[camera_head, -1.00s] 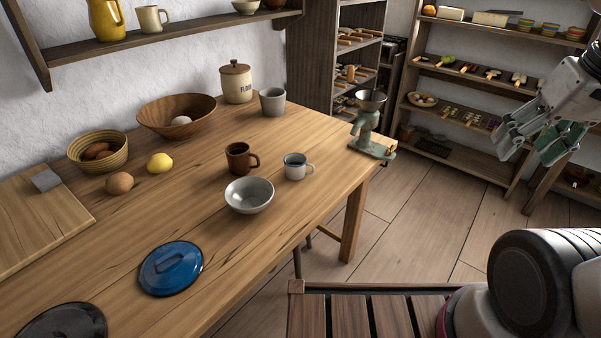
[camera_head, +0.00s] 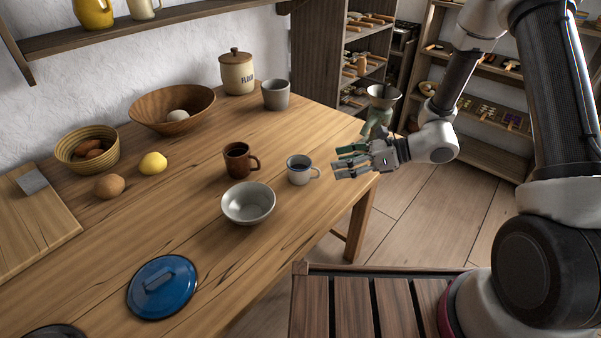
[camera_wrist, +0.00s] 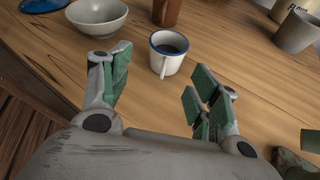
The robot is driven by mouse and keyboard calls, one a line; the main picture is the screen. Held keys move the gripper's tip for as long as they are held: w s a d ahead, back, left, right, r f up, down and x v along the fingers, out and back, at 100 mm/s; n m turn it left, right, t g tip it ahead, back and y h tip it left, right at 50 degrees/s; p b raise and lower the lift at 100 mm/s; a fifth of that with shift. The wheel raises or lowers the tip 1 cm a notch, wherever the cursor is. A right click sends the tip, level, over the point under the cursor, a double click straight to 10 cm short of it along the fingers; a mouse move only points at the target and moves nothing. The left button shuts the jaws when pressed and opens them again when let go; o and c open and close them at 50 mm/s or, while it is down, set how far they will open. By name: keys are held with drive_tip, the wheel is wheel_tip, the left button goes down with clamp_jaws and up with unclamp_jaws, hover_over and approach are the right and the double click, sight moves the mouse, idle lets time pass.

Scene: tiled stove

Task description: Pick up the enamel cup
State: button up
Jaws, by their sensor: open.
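The enamel cup (camera_head: 299,171) is white with a dark blue rim and stands upright on the wooden table (camera_head: 215,265), its handle to the right. In the wrist view the cup (camera_wrist: 168,54) is ahead of my gripper (camera_wrist: 158,98), roughly between the lines of the two fingers, with its handle pointing toward me. My gripper also shows in the head view (camera_head: 350,161), just right of the cup and apart from it. It is open and empty.
A brown mug (camera_head: 238,160) and a grey bowl (camera_head: 248,204) stand close left of the cup. A grinder (camera_head: 380,108) stands behind my gripper. A grey tumbler (camera_head: 276,95) and flour jar (camera_head: 237,72) stand farther back. The front table area is clear around a blue lid (camera_head: 162,287).

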sight(316, 169)
drive_tip(key=shift+m+t, duration=0.4)
drive_tip(key=shift+m, duration=0.2)
drive_tip(key=a+f, duration=0.1)
drive_tip(key=w+a+f, duration=0.1)
drive_tip(key=shift+w+a+f, duration=0.1)
drive_tip(key=shift+a+f, duration=0.25)
drive_tip(key=shift+a, duration=0.05)
drive_tip(key=x, duration=0.5)
clamp_jaws()
